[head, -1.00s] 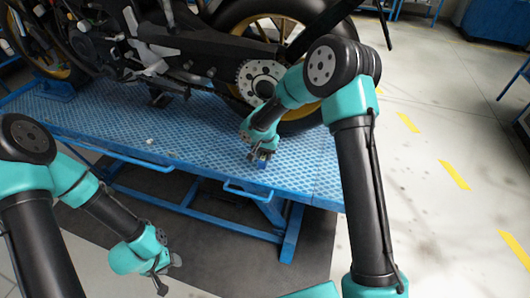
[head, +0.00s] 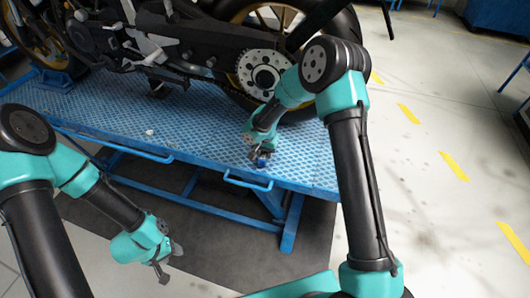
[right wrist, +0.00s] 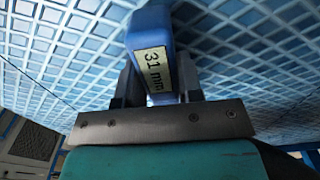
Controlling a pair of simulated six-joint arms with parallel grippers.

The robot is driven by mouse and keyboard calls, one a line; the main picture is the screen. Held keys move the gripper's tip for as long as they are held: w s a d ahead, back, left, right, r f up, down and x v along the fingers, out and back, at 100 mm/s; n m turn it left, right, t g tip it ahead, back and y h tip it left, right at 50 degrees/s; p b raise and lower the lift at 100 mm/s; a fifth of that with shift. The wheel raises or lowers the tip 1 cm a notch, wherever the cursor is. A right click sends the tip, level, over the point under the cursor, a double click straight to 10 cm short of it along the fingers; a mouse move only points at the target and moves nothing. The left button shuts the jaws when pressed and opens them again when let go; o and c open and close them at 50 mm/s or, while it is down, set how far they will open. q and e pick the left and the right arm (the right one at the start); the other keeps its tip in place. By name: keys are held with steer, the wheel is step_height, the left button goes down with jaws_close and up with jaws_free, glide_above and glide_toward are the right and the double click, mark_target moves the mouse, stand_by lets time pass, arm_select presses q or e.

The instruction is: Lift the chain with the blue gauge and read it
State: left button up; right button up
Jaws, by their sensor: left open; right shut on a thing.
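The blue gauge (right wrist: 152,55) is held between the two fingers of my right gripper (right wrist: 157,85). In the right wrist view its pale label reads "31 mm". In the head view my right gripper (head: 259,156) and the gauge (head: 262,162) are low over the near edge of the blue deck. I cannot tell whether the gauge touches the deck. The motorcycle's rear sprocket (head: 247,68) is behind and above the gauge, apart from it. My left gripper (head: 171,262) is open and empty, below the deck at lower left.
The motorcycle (head: 150,48) stands on the blue textured lift deck (head: 185,135). Blue handles (head: 247,183) stick out from its near edge. A small pale object (head: 149,132) lies on the deck. Open floor (head: 430,200) with yellow dashes lies to the right.

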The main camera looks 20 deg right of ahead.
steer(key=shift+f, duration=0.5)
stand_by(0.5)
steer(key=o, duration=1.2)
steer(key=shift+c, duration=0.2)
steer(key=shift+r, duration=0.1)
step_height(320, 180, up, 17)
